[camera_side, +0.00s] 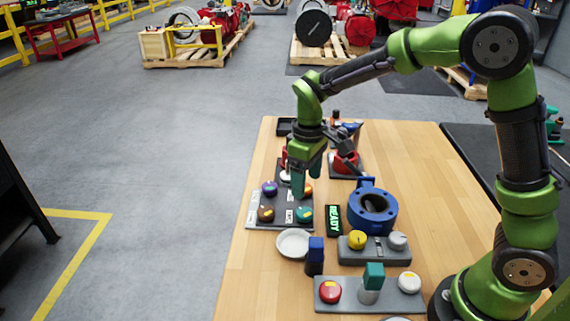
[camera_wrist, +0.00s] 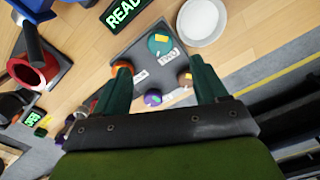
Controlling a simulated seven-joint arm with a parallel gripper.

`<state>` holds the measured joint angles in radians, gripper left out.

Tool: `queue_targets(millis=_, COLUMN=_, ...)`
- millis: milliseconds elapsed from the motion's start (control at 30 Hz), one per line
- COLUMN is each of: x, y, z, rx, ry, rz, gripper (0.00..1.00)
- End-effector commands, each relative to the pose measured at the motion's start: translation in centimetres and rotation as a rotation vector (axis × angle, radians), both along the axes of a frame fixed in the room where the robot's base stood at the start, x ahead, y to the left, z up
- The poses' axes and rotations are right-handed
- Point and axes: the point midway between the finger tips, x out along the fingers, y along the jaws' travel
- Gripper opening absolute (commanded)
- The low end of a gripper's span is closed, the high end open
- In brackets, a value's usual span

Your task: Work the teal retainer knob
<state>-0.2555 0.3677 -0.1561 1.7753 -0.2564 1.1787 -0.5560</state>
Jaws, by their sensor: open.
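The teal retainer knob (camera_side: 304,213) sits at the near right of a dark grey panel (camera_side: 264,224) on the wooden table. The teal knob shows beyond the gap between the fingertips and appears untouched.
A white dish (camera_side: 293,243), a READY display (camera_side: 333,220) and a blue valve body (camera_side: 372,207) stand close by.

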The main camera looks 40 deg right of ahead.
Motion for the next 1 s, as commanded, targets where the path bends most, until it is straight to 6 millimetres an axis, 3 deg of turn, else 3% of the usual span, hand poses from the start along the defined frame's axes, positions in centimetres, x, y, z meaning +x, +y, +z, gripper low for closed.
queue_targets(millis=200, x=-0.1, y=0.0, z=-4.9, rx=-0.002, ry=0.005, rz=0.000, gripper=0.72)
queue_targets(millis=400, x=-0.1, y=0.0, z=-8.0, rx=-0.001, ry=0.003, rz=-0.001, gripper=0.72)
queue_targets(millis=600, x=0.0, y=0.0, z=-9.3, rx=0.000, ry=0.000, rz=-0.002, gripper=0.72)
queue_targets(millis=867, x=0.0, y=0.0, z=-9.4, rx=0.000, ry=-0.001, rz=-0.002, gripper=0.72)
queue_targets(millis=1000, x=0.0, y=0.0, z=-9.3, rx=0.000, ry=-0.001, rz=-0.002, gripper=0.54)
